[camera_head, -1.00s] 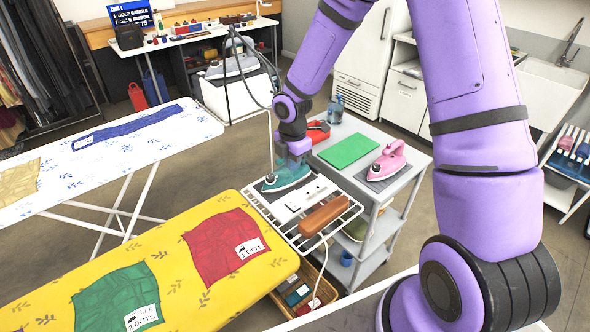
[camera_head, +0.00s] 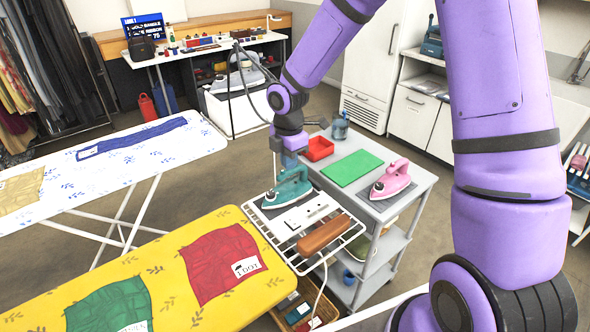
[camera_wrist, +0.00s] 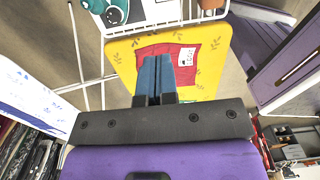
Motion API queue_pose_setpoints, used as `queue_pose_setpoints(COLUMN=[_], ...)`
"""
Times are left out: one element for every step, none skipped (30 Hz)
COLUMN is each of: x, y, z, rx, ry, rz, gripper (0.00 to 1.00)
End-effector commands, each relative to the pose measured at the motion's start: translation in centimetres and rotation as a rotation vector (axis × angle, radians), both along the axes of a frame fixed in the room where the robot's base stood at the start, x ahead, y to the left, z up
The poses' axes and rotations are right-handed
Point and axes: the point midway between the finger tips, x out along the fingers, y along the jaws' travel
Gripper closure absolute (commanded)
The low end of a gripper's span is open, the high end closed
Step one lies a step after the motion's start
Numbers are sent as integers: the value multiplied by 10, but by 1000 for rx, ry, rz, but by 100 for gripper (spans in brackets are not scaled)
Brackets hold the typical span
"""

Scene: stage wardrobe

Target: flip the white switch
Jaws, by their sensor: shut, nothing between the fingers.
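A white strip, seemingly a power strip with the switch (camera_head: 306,214), lies on the white wire rack (camera_head: 262,228) at the end of the yellow ironing board (camera_head: 160,258). The switch itself is too small to make out clearly. A teal iron (camera_head: 288,190) stands on the rack just behind the strip, and a brown wooden-looking block (camera_head: 324,234) lies in front of it. My gripper (camera_head: 290,166) is above and behind the teal iron, apart from the strip. In the wrist view my gripper's blue fingers (camera_wrist: 155,58) are together and empty. The strip shows there at the top edge (camera_wrist: 160,8).
A grey cart (camera_head: 410,190) right of the rack holds a pink iron (camera_head: 391,180), a green mat (camera_head: 352,167) and a red tray (camera_head: 320,148). A white patterned board (camera_head: 110,165) stands at left. A red cloth (camera_head: 226,262) lies on the yellow board.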

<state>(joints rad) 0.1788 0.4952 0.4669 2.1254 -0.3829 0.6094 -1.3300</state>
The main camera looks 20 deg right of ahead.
Motion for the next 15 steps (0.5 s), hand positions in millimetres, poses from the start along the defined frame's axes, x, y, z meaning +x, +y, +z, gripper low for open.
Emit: queue_pose_setpoints(x=[2,3,4,4,5,6,6,7,8,8,9,9,10,10,10], y=[0,-1,-1,0,0,1,1,1,1,1,2,2,2,2,2], z=[8,13,19,24,29,36,41,45,52,57,60,65,68,71,74], rx=[0,0,0,1,0,0,0,0,0,-1,0,0,0,0,0], ry=[-4,-5,-4,-5,-5,-5,-4,-3,-5,-4,-3,-3,-3,-2,-2], rz=[-2,-3,-5,-4,-2,-2,-3,-4,-3,-2,-2,-2,-3,-3,-2], gripper=[100,100,100,100,100,100,100,100,100,100,100,100,100,100,100])
